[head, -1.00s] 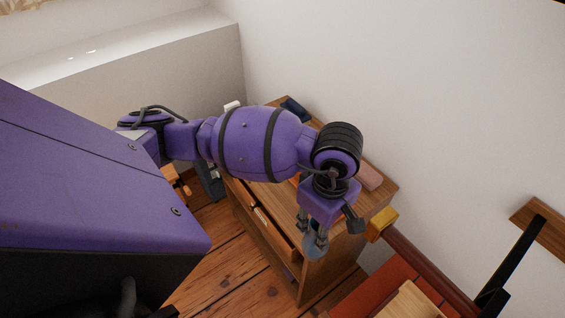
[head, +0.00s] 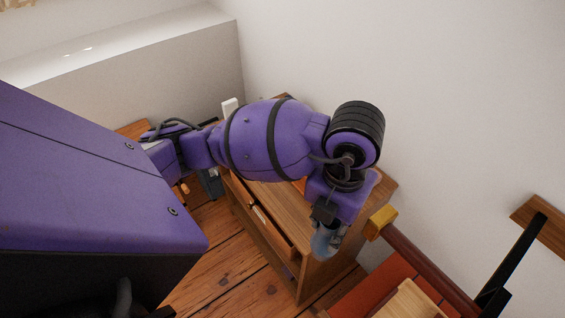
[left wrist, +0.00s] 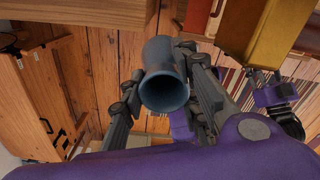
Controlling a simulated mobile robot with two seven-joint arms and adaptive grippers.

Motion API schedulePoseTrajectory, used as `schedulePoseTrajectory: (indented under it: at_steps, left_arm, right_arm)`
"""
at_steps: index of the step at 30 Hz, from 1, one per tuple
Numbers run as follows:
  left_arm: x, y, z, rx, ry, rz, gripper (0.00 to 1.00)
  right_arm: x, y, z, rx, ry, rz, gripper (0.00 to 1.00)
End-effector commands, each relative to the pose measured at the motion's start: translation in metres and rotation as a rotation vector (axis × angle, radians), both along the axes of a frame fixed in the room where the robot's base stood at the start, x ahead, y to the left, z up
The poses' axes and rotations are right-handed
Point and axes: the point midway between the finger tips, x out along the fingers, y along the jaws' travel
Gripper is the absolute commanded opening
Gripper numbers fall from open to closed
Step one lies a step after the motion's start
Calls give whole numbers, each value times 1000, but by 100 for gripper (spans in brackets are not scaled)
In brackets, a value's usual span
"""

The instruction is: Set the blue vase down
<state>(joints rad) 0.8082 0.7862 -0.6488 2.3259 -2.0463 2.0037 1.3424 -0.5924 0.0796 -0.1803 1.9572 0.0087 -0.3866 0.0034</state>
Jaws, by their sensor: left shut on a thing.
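The blue vase (left wrist: 165,80) is between the fingers of my left gripper (left wrist: 163,95), which is shut on it, in the left wrist view. Its round open mouth faces the wrist camera. In the head view the vase (head: 322,243) shows as a blue-grey shape below my left gripper (head: 328,228), at the near right end of the wooden dresser (head: 270,205). I cannot tell whether it touches the dresser top; floorboards show behind it in the wrist view.
The dresser stands against the white wall (head: 430,90), with a drawer partly open (head: 262,215). A bed or bench with a red cover (head: 375,280) and yellow-topped post (head: 380,222) stands close on the right. A white object (head: 230,107) stands behind my arm.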

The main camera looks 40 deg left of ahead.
Motion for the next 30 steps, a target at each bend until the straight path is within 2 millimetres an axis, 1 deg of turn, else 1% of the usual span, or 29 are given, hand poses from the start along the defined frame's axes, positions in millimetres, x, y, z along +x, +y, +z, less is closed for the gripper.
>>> schedulePoseTrajectory:
  at_steps: [2, 5, 14, 15, 18, 21, 28, 30]
  left_arm:
    - [4, 4, -2, 1, 0, 24, 0]
    - [15, 16, -9, 3, 1, 34, 0]
    - [65, 70, -42, 4, 1, 33, 0]
    - [69, 73, -52, 1, 5, 31, 0]
    - [79, 84, -70, 1, 4, 29, 0]
    - [86, 91, -82, 1, 1, 27, 0]
    - [94, 97, -93, 0, 0, 26, 0]
    - [97, 102, -100, 1, 1, 26, 0]
  right_arm:
    - [-2, -1, -1, -2, 4, 0, 40]
    - [-5, -3, -2, -4, 8, 2, 40]
    - [-6, -7, -3, -13, 11, 8, 40]
    - [-8, -7, -4, -13, 14, 8, 40]
    - [-8, -6, -5, -13, 14, 8, 40]
    - [-8, -6, -6, -12, 15, 7, 40]
    - [-4, -3, -4, -6, 7, 0, 40]
    - [-2, -2, -4, -3, 4, -1, 40]
